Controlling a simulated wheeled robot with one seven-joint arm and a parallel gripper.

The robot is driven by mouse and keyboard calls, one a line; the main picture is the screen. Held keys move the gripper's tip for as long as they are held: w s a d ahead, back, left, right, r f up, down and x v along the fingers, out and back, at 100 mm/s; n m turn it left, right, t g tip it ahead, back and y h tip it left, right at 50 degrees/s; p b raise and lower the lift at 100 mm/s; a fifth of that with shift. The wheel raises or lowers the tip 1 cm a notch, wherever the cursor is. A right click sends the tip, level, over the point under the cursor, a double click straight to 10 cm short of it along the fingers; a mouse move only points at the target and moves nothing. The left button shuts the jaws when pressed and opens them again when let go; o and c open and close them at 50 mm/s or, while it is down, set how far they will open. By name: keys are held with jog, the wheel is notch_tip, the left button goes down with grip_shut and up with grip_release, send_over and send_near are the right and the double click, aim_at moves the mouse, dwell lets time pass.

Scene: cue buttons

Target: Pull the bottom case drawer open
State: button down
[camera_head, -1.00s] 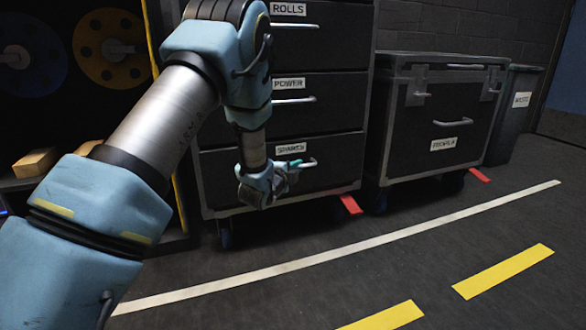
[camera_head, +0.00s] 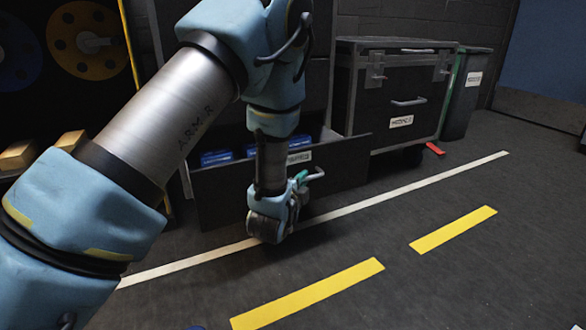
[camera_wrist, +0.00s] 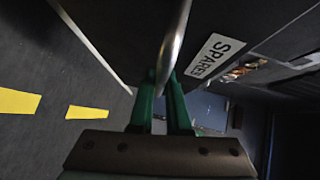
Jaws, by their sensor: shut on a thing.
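The bottom case drawer (camera_head: 345,170) is pulled out from the black case, and blue items show inside it. Its front carries a label, which reads "SPARES" in the wrist view (camera_wrist: 214,56). My gripper (camera_head: 301,181) is at the drawer's front, shut on the metal bar handle (camera_head: 316,174). In the wrist view the green fingers (camera_wrist: 166,95) close around the handle (camera_wrist: 177,40). My arm hides part of the drawer front and most of the case behind it.
A second black case (camera_head: 395,95) with its own handle stands to the back right, beside a dark bin (camera_head: 466,95). A shelf with wooden blocks (camera_head: 70,142) is at the left. The floor in front, with white and yellow lines, is clear.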

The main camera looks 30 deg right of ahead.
jog(key=shift+s+a, duration=0.15)
jog(key=shift+s, duration=0.6)
jog(key=shift+s+a, duration=0.1)
jog(key=shift+s, duration=0.65)
jog(key=c, duration=0.9)
grip_release()
jog(key=p+v, duration=0.3)
jog(key=v, duration=0.8)
jog(key=shift+d+p, duration=0.1)
jog(key=shift+p, duration=0.25)
jog(key=shift+f, duration=0.1)
